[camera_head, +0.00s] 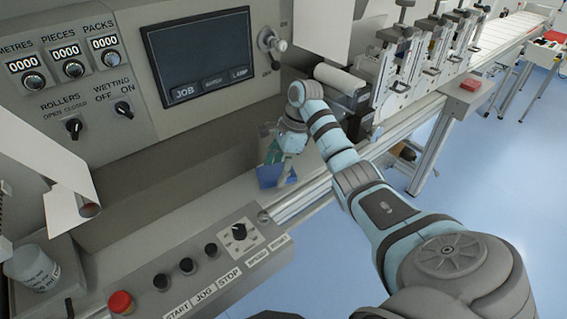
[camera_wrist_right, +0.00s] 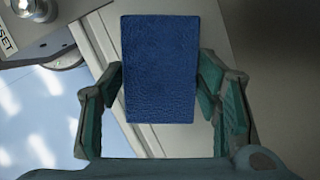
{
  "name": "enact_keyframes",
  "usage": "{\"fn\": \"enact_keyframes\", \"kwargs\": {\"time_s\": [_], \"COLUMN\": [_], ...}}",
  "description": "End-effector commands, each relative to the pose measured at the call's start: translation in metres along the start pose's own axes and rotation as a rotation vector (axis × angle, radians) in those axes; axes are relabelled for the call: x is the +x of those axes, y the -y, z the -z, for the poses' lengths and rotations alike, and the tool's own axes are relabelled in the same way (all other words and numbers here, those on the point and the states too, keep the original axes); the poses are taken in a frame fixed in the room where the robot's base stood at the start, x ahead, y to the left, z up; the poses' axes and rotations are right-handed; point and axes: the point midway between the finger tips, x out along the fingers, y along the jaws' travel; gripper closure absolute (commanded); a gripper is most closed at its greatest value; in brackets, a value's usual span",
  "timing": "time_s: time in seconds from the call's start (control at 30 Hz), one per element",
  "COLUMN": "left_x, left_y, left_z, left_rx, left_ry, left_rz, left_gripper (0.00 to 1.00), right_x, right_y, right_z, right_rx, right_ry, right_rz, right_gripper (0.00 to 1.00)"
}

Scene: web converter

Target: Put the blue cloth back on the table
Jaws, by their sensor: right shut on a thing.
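The blue cloth (camera_wrist_right: 158,70) is a flat dark blue rectangle between the fingers of my right gripper (camera_wrist_right: 160,88) in the right wrist view. The fingers touch its left and right edges, and the gripper is shut on it. In the head view the cloth (camera_head: 270,176) shows as a small blue patch below my right gripper (camera_head: 279,158), over or on the grey ledge in front of the machine; I cannot tell whether it touches the ledge. The table (camera_head: 225,190) appears to be this ledge. My left gripper is not in view.
A control panel with an emergency stop (camera_head: 121,303) and knobs stands at the front. A screen (camera_head: 199,56) is on the machine's face. A white container (camera_head: 32,267) stands at the left. A roller (camera_head: 340,79) is just right of my right wrist. The ledge's middle is clear.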

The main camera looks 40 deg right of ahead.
Motion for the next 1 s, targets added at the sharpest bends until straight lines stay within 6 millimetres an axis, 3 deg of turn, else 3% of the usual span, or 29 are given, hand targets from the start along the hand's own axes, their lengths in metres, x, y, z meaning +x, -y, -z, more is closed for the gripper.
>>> {"fn": "enact_keyframes", "kwargs": {"time_s": [0.03,0.07,0.43,0.47,0.57,1.0], "left_x": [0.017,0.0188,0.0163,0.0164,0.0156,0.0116], "left_y": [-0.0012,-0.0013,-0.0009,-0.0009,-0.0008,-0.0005], "left_z": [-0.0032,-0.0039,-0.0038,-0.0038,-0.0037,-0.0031], "left_rx": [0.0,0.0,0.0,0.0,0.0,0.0], "left_ry": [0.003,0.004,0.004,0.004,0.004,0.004], "left_rz": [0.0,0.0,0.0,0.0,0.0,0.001], "left_gripper": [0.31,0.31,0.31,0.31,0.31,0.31], "right_x": [0.0181,0.0207,0.0204,0.0206,0.0198,0.0111], "right_y": [0.0005,0.0008,0.0012,0.0012,0.0011,0.0014], "right_z": [0.0031,0.003,0.0016,0.0018,0.002,0.0005], "right_rx": [-0.004,-0.005,-0.007,-0.006,-0.006,-0.006], "right_ry": [0.001,0.0,-0.001,-0.001,-0.001,-0.001], "right_rz": [-0.002,-0.002,-0.003,-0.003,-0.003,-0.001], "right_gripper": [0.69,0.69,0.69,0.41,0.25,0.22]}}
